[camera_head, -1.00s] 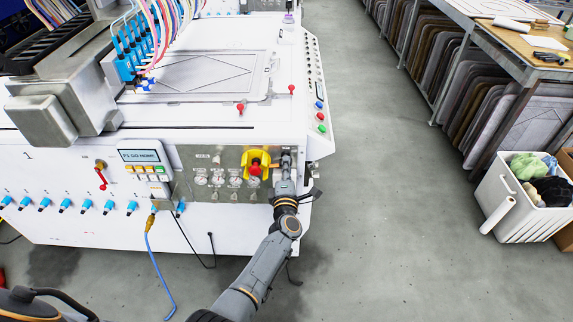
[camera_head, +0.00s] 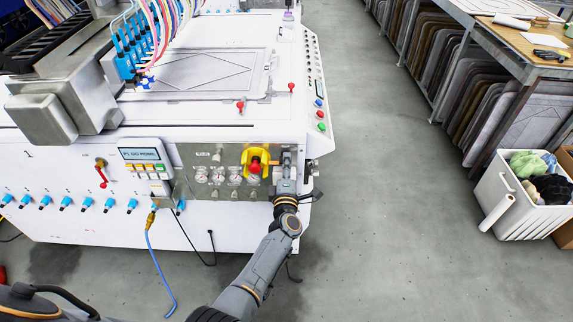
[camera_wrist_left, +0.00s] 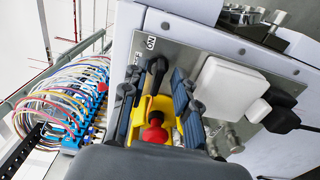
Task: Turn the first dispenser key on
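A row of blue keys (camera_head: 87,204) with small numbers above them lines the front of the white machine in the head view. I cannot tell which is the first dispenser key. My left gripper (camera_wrist_left: 155,105) is at the machine's metal panel, at the front right corner, far from that row. A red knob (camera_wrist_left: 156,134) on a yellow guard shows behind the fingers. The right gripper is not in view.
A control box (camera_head: 146,160) with a display and a red lever (camera_head: 101,174) are on the front face. A blue hose (camera_head: 156,262) hangs from the front. A white bin (camera_head: 522,205) stands on the right; the grey floor between is clear.

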